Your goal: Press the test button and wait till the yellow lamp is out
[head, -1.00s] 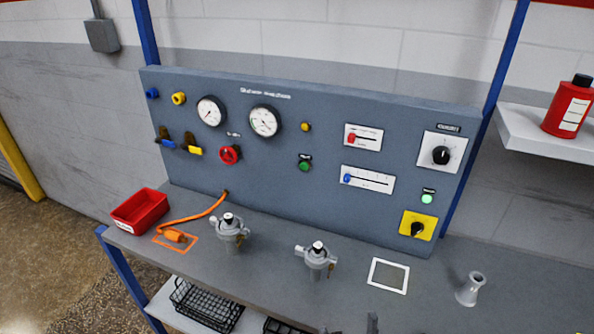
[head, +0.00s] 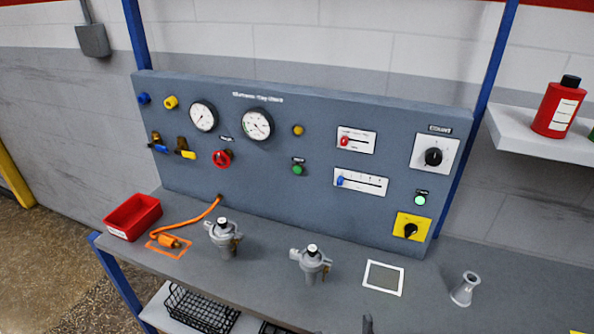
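A grey upright panel (head: 310,215) stands at the back of the bench. A small round yellow lamp (head: 298,130) sits in its middle, right of the two gauges; it looks a dull amber, and I cannot tell for sure whether it is lit. Below it is a round green button (head: 297,169) with a small dark label above, too small to read. A pale green round lamp or button (head: 420,200) at the lower right looks bright. I cannot tell by label which is the test button.
The panel also bears a red valve knob (head: 222,158), two slider plates, a black rotary knob (head: 433,156) and a yellow-plated switch (head: 411,229). Two metal regulators (head: 223,238) (head: 311,264), a red bin (head: 133,216) and a metal flask-shaped piece (head: 465,289) stand on the bench.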

